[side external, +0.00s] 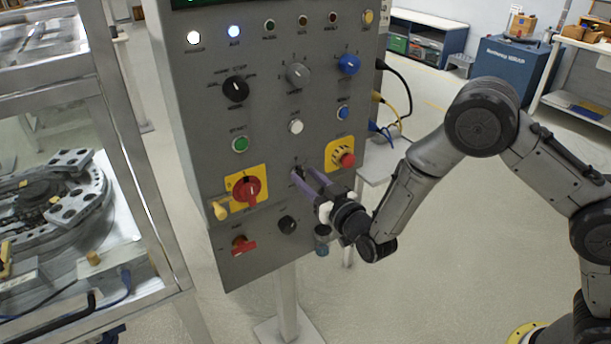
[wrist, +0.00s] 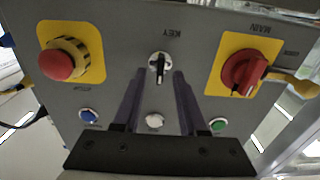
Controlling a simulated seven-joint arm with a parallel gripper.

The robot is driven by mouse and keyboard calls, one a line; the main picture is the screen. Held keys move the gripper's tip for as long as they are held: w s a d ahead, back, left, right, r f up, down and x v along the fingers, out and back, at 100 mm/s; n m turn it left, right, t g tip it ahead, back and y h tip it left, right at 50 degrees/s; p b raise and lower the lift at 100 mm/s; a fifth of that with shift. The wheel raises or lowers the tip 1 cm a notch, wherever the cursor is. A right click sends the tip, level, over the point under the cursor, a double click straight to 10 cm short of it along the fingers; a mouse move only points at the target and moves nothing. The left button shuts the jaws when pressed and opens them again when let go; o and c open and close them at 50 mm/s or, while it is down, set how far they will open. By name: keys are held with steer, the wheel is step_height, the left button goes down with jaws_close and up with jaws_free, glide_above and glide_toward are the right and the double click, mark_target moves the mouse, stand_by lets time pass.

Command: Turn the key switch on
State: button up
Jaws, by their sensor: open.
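The key switch (wrist: 159,66) has a silver ring and a narrow dark handle upright in the wrist view, under the label KEY. In the side view its spot on the grey panel (side external: 270,130) is largely hidden by my fingers. My gripper (wrist: 159,74) is open, with its two purple fingers pointing at the panel. The fingertips stand to the left and right of the switch in the wrist view, with gaps on both sides. In the side view my gripper (side external: 306,180) is close to the panel face. I cannot tell whether the fingertips reach past the handle.
A red emergency button (side external: 346,160) on a yellow plate sits right of my gripper. A red main switch (side external: 246,190) sits left, with a yellow padlock-like piece beside it. A black knob (side external: 287,224) is below. Cables hang at the panel's right edge; open floor lies right.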

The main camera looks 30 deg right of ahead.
steer(key=shift+w, duration=0.6)
jaws_close()
steer(key=shift+m, duration=0.3)
steer(key=m, duration=0.5)
steer(key=shift+d+m, duration=0.25)
steer(key=shift+m, duration=0.05)
steer(key=m, duration=0.5)
steer(key=shift+d+f+m, duration=0.1)
steer(key=shift+f+m, duration=0.1)
steer(key=shift+m, duration=0.1)
